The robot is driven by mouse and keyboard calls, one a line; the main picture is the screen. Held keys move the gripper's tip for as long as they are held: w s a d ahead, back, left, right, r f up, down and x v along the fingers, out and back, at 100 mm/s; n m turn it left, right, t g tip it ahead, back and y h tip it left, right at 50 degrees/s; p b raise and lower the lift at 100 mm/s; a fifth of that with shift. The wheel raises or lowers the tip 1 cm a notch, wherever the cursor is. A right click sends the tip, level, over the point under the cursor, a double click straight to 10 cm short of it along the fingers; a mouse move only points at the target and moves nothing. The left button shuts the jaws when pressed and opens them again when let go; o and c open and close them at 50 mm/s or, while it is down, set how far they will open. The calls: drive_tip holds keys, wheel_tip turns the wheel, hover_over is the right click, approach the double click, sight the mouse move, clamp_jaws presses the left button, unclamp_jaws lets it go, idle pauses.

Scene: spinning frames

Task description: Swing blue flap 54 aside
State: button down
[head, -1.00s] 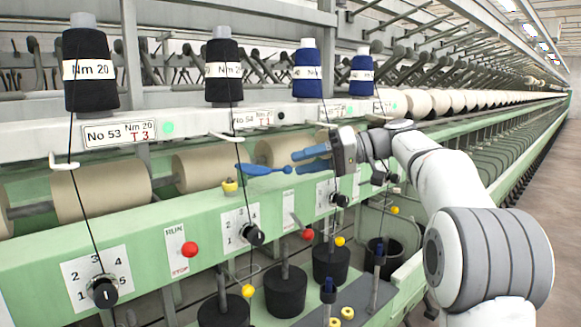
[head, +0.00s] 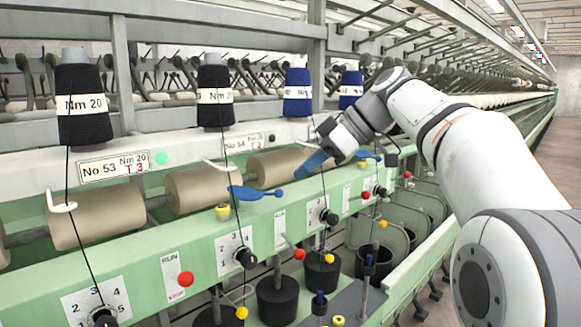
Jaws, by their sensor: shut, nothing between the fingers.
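Blue flap 54 (head: 256,192) is a flat blue paddle lying roughly level along the green rail, below the No 54 label (head: 243,142). Its wide end is at the left, by a yellow knob, and its narrow round end is at the right. My gripper (head: 306,168) is up and to the right of the flap's narrow end, in front of a beige roller. Its blue fingers point down and left, are shut and hold nothing. A gap shows between fingertips and flap.
A second blue flap (head: 368,156) is partly hidden behind my gripper. A black thread runs down from the black cone (head: 213,95) past the flap. Red knobs (head: 185,279) and dials line the green rail (head: 140,262). The aisle at the right is clear.

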sight(260, 194)
drive_tip(key=s+d+r+n+t+h+p, duration=0.2)
drive_tip(key=s+r+n+h, duration=0.1)
drive_tip(key=s+r+n, duration=0.15)
drive_tip(key=w+a+f+p, duration=0.3)
drive_tip(key=w+a+f, duration=0.3)
drive_tip(key=f, duration=0.3)
drive_tip(key=shift+w+f, duration=0.3)
drive_tip(key=shift+w, duration=0.15)
drive_tip(key=shift+d+n, duration=0.1)
drive_tip(key=shift+n, duration=0.15)
